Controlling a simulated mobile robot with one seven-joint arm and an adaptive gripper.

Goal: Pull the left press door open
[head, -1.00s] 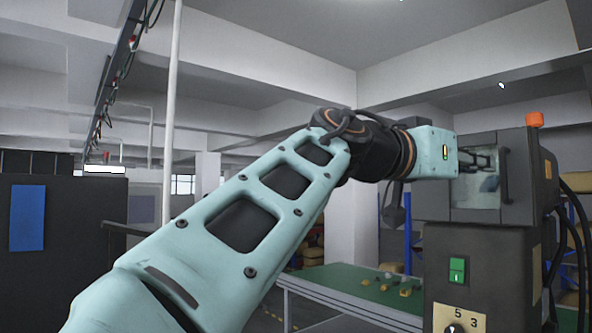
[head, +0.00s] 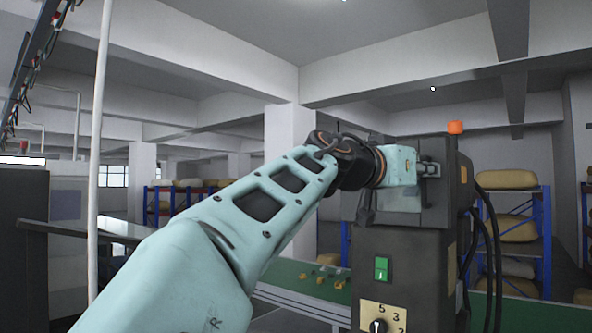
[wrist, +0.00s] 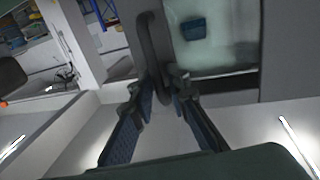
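The press door (wrist: 215,60) is a dark framed panel with a window, at the top of the wrist view. Its dark bar handle (wrist: 150,35) runs down the frame beside the window. My gripper (wrist: 164,88) has one finger on each side of the handle's lower end. The fingertips are very close to the handle; whether they press on it cannot be made out. In the head view my gripper (head: 430,169) is small at the front of the press (head: 405,250), and my wrist hides most of the door. I cannot see a gap showing the door ajar.
A green-topped table (head: 300,270) with small parts stands behind and left of the press. Black cables (head: 490,240) hang on its right side. Shelves with sacks (head: 515,225) stand behind. A white pole (head: 98,150) is at the left.

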